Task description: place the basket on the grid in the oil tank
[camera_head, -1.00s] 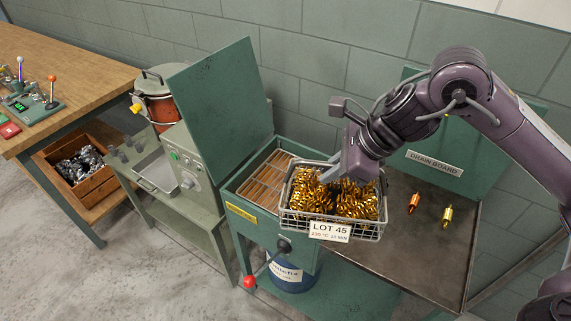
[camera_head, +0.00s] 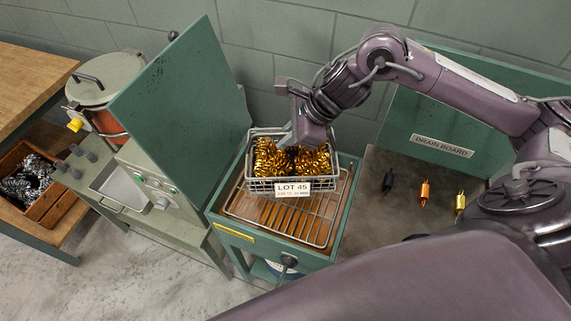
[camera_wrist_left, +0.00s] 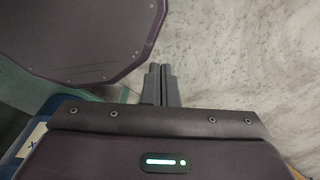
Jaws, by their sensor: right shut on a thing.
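The wire basket (camera_head: 262,186) is full of golden coils and carries a LOT 45 tag (camera_head: 292,188). My right gripper (camera_head: 293,137) is shut on the basket from behind. The basket is upright over the back part of the grid (camera_head: 283,216) in the green oil tank (camera_head: 223,227); I cannot tell whether it touches the grid. The grid's front part shows bare, with brown oil below it. My left gripper (camera_wrist_left: 161,85) shows in the left wrist view with its fingers together and nothing between them, above the floor.
The tank's green lid (camera_head: 190,100) stands open at the left. The drain board (camera_head: 400,215) at the right holds a black, an orange and a yellow small part. A grey-green machine with a red pot (camera_head: 108,122) stands left. A large purple part of me covers the lower right.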

